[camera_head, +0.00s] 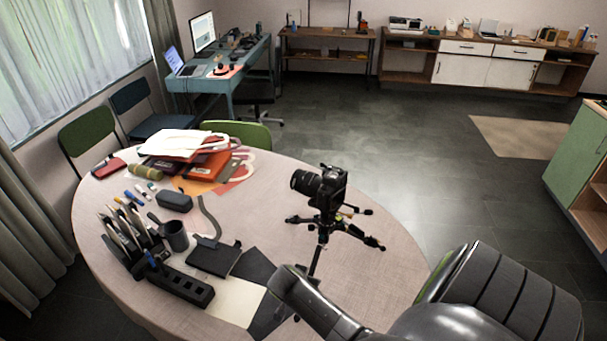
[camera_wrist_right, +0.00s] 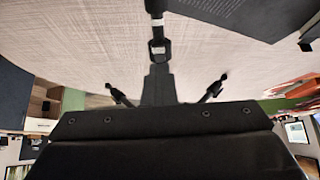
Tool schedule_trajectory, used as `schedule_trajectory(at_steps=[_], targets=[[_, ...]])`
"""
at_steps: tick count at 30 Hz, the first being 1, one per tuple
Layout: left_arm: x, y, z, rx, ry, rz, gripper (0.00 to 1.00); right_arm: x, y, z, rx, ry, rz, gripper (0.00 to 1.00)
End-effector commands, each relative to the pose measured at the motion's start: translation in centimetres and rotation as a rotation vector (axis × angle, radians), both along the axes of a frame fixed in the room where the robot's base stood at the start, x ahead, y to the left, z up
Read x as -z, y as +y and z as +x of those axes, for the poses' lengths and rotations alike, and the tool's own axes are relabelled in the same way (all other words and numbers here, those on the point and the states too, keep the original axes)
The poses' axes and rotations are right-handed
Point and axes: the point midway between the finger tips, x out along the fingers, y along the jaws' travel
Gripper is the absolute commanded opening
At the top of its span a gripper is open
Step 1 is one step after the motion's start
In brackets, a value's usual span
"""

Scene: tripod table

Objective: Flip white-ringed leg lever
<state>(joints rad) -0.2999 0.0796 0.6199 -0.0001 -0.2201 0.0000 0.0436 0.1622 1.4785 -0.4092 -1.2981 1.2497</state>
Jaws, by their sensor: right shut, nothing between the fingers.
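A black camera (camera_head: 322,186) stands on a small black tripod (camera_head: 324,226) with spread legs near the table's right side. Its near leg (camera_head: 319,258) runs toward me and partly behind my right arm. In the right wrist view a black leg (camera_wrist_right: 155,8) with a pale ring (camera_wrist_right: 157,22) comes down from the top edge. A dark loop-like part (camera_wrist_right: 160,48) lies below the ring. My right gripper (camera_wrist_right: 160,68) is shut and empty, its fingertips close to that part; I cannot tell whether they touch. The lever's position is unclear. My left gripper is out of view.
The round table (camera_head: 385,285) also holds a black pen organizer (camera_head: 185,285), a dark mug (camera_head: 175,235), a glasses case (camera_head: 174,201), a black wallet-like item (camera_head: 213,257) and stacked folders (camera_head: 205,163). The tabletop right of the tripod is clear.

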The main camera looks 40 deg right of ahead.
Motion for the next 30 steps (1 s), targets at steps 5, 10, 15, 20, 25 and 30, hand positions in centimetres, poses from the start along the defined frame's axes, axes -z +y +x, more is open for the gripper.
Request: schedule_trajectory(at_steps=[5,10,15,20,25,30], targets=[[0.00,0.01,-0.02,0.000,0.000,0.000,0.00,-0.01,0.00,0.01,0.000,0.000,0.000,0.00],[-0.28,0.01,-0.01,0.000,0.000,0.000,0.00,-0.24,-0.20,0.11,0.000,0.000,0.000,0.00],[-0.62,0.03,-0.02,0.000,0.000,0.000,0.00,-0.47,-0.51,0.24,-0.001,-0.001,0.000,0.00],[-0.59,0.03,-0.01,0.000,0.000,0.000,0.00,-0.42,-0.58,0.27,-0.001,0.000,0.001,0.00],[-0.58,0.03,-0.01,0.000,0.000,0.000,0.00,-0.42,-0.58,0.27,-0.001,-0.001,0.000,0.05],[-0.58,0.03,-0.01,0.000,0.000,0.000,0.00,-0.42,-0.57,0.27,-0.001,-0.001,0.000,0.13]])
